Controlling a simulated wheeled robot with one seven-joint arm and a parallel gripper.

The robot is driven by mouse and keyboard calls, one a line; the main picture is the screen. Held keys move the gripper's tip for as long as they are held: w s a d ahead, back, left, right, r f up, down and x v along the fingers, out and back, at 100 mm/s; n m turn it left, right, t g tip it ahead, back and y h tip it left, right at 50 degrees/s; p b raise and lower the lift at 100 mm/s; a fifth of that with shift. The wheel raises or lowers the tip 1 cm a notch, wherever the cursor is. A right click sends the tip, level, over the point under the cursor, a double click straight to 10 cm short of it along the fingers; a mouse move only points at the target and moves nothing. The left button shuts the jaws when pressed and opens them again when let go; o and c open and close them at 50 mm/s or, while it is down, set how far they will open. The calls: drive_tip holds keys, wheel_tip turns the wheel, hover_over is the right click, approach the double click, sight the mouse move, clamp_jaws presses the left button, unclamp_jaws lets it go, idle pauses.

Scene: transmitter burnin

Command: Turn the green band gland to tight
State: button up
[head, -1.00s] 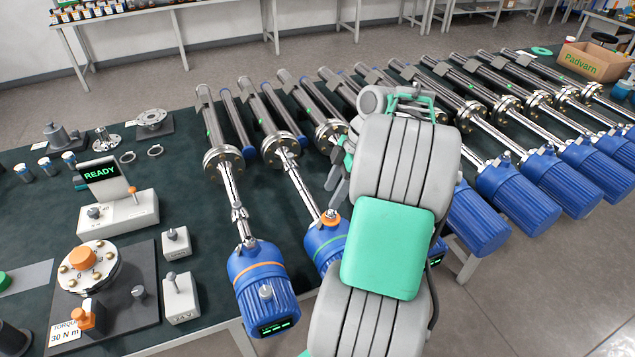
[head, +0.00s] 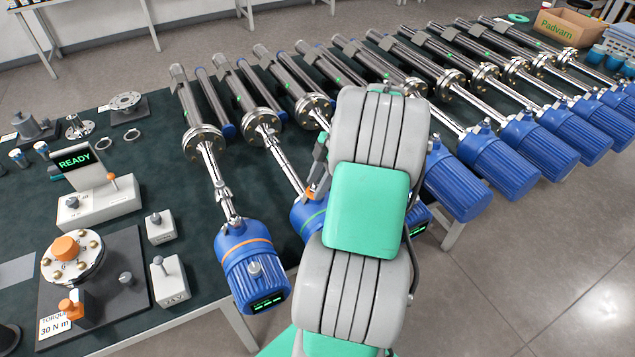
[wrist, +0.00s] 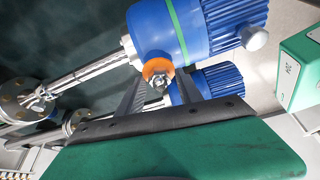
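The green band transmitter (head: 304,224) is a blue ribbed housing with a green ring, partly hidden behind my arm in the head view. It fills the top of the wrist view (wrist: 155,35). Its gland (wrist: 157,68) is an orange ring with a metal tip, on the side of the housing; a bit of orange shows in the head view (head: 311,192). My gripper (wrist: 158,88) is open, its two dark fingers on either side of the gland's tip. I cannot tell whether they touch it. In the head view my gripper (head: 318,168) is mostly hidden by my arm.
An orange band transmitter (head: 250,268) lies close to the left. Several blue transmitters (head: 500,165) lie to the right. A torque fixture (head: 85,265) marked 30 N m and a READY box (head: 98,205) stand at left. Bare dark tabletop (head: 160,100) shows between.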

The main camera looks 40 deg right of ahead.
clamp_jaws()
